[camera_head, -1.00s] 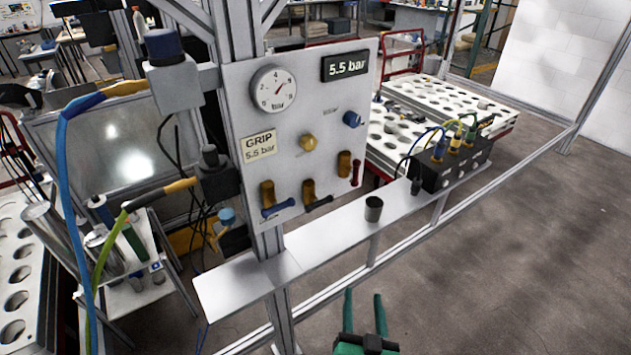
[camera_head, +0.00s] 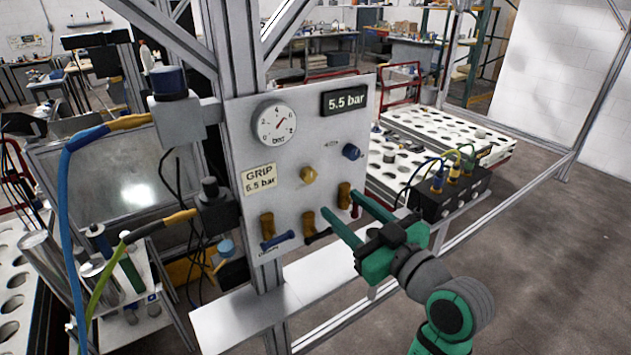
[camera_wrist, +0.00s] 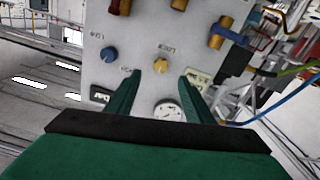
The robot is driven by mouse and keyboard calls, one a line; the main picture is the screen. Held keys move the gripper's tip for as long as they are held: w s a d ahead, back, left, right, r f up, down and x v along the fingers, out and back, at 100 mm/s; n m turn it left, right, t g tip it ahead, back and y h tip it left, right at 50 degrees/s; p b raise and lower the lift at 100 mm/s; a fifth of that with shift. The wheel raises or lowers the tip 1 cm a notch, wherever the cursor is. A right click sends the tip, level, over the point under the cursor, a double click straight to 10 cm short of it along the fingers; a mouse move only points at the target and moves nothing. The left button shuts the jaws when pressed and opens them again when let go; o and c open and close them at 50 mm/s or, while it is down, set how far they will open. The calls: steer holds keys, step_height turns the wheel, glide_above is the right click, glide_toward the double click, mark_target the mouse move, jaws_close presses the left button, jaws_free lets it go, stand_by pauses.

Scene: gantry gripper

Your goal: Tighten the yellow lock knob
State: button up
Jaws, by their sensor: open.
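The yellow lock knob (camera_head: 309,174) sits on the light panel (camera_head: 232,130), below the round gauge and left of the blue knob (camera_head: 352,151). My gripper (camera_head: 341,203) is open and empty in front of the panel, its green fingers pointing toward it, lower right of the yellow knob in the head view. In the wrist view the panel appears upside down. There the yellow knob (camera_wrist: 160,66) shows between the fingertips of my gripper (camera_wrist: 162,72), apart from them. The blue knob (camera_wrist: 111,54) is to its left.
The gauge (camera_head: 275,125) and a display reading 5.5 bar (camera_head: 344,99) are above the knobs. Brass fittings with coloured levers (camera_head: 267,226) line the panel's lower part. A metal ledge (camera_head: 222,315) runs below. A black connector box (camera_head: 450,192) stands at right.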

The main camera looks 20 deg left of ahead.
mark_target(312, 178)
steer(key=x, duration=1)
steer(key=shift+w+a+r, duration=0.1)
steer(key=shift+a+r, duration=0.25)
steer(key=shift+a, duration=0.05)
steer(key=shift+c, duration=0.3)
steer(key=c, duration=1)
